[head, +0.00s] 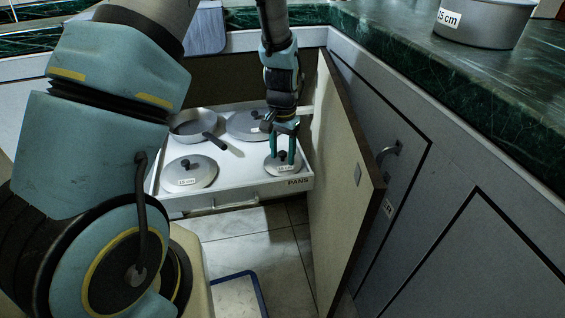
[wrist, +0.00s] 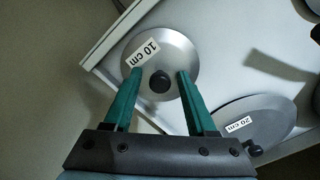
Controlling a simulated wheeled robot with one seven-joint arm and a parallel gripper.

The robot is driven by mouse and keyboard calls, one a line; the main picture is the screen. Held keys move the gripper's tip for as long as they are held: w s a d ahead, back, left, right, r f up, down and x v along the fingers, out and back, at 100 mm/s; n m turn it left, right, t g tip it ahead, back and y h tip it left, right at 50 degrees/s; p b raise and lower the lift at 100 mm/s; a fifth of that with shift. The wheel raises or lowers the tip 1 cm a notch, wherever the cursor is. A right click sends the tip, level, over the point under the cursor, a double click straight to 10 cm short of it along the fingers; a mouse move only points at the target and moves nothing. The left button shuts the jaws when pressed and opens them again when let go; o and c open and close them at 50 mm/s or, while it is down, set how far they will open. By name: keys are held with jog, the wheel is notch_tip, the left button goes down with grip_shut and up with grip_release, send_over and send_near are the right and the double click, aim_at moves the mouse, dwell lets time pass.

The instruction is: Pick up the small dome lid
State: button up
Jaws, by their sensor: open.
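The small dome lid (head: 276,166) is grey with a black knob and lies in the front right corner of the white pull-out drawer marked PANS. In the wrist view the small dome lid (wrist: 178,52) bears a "10 cm" label, and its black knob sits between my fingertips. My gripper (head: 283,160) is over the lid, pointing down. In the wrist view my gripper (wrist: 160,76) has its two green fingers open, one on each side of the knob, with gaps visible. I cannot tell the exact height of the fingertips over the lid.
The drawer (head: 240,191) also holds a "15 cm" lid (head: 204,173), a handled pan (head: 190,123) and a larger lid (head: 243,124), labelled "20 cm" in the wrist view (wrist: 262,112). An open cabinet door (head: 343,180) stands close on the right. A pot (head: 490,27) sits on the counter.

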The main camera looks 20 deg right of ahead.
jog(key=shift+s+a+f, duration=0.1)
jog(key=shift+f, duration=0.05)
jog(key=c, duration=0.6)
grip_shut()
